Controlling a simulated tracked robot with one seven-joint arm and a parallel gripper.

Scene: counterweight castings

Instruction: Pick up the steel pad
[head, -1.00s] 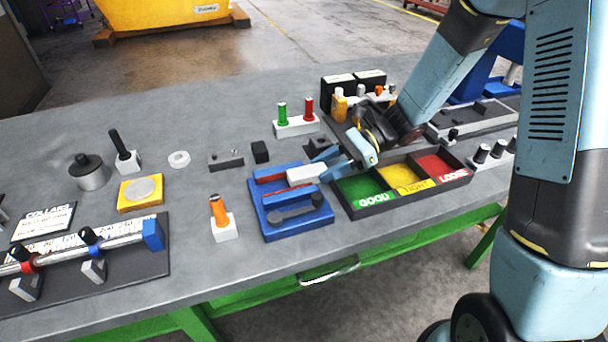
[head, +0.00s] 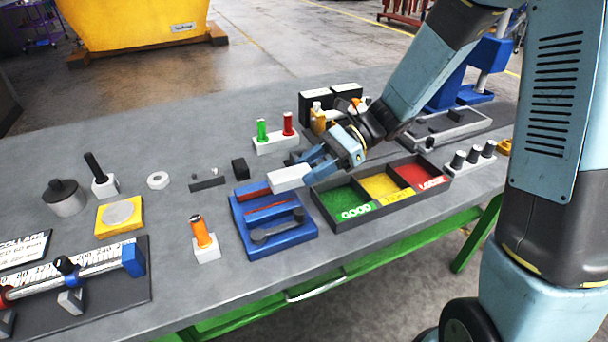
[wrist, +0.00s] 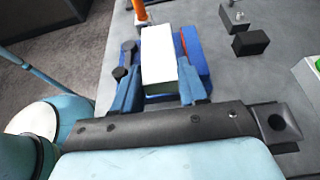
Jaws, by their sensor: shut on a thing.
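The steel pad, a pale, almost white rectangular block (head: 289,177), is held between the blue fingers of my gripper (head: 310,172) in the head view. It appears raised a little above the blue fixture (head: 270,243), which has red strips and a dark bar on it. In the wrist view the pad (wrist: 160,58) lies lengthwise between the two fingers (wrist: 158,75), one on each side. The fixture (wrist: 203,65) shows below and beside it. The pad's underside and the exact gap to the fixture are hidden.
A black three-compartment tray (head: 372,208), green, yellow and red inside, stands right of the fixture. An orange-handled gauge (head: 204,240) stands to its left. A stand with green and red plugs (head: 275,144) and a small black block (head: 240,168) sit behind.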

